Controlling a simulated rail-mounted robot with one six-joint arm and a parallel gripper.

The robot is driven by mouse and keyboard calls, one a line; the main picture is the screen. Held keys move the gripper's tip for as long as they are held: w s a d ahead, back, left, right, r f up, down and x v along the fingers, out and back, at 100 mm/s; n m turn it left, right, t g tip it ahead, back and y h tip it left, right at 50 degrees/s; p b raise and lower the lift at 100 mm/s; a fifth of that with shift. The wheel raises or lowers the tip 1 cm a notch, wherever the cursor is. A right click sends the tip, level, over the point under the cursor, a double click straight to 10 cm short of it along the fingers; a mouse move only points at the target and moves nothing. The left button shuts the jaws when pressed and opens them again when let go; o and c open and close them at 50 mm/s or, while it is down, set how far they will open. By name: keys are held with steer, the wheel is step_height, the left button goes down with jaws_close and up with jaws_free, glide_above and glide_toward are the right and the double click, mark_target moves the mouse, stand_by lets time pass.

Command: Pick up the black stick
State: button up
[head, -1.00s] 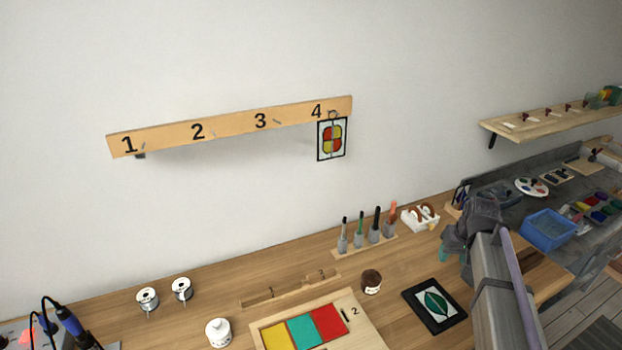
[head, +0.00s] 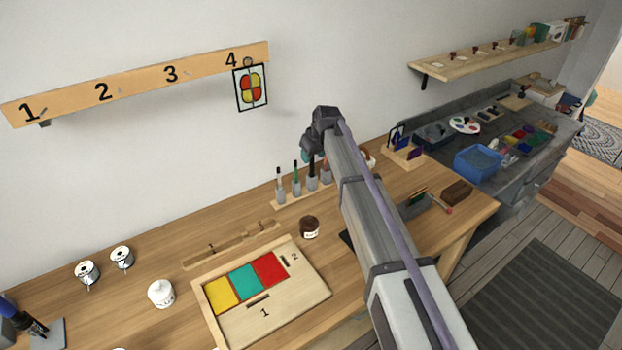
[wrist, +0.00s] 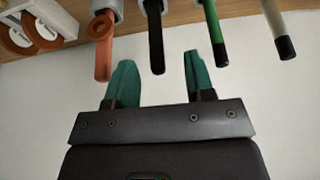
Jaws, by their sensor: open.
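The black stick (head: 312,167) stands upright in the wooden holder (head: 283,204) at the back of the bench, between a green-banded stick (head: 296,173) and an orange one. In the wrist view the black stick (wrist: 155,38) appears upside down, with the orange tool (wrist: 102,48) to its left and the green stick (wrist: 215,35) to its right. My gripper (wrist: 160,75) is open and empty. Its two teal fingers point toward the row, with the black stick in the gap's line beyond the tips. In the head view my gripper (head: 307,150) is just above the holder, partly hidden by my arm.
A dark jar (head: 309,227) and a wooden tray (head: 315,290) with coloured panels lie in front of the holder. A picture (head: 251,87) hangs from the numbered rail above. The wall is close behind.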

mark_target(311, 161)
steer(key=b+x, duration=0.4)
steer(key=shift+w+f, duration=0.15)
steer(key=shift+f, duration=0.25)
jaws_close()
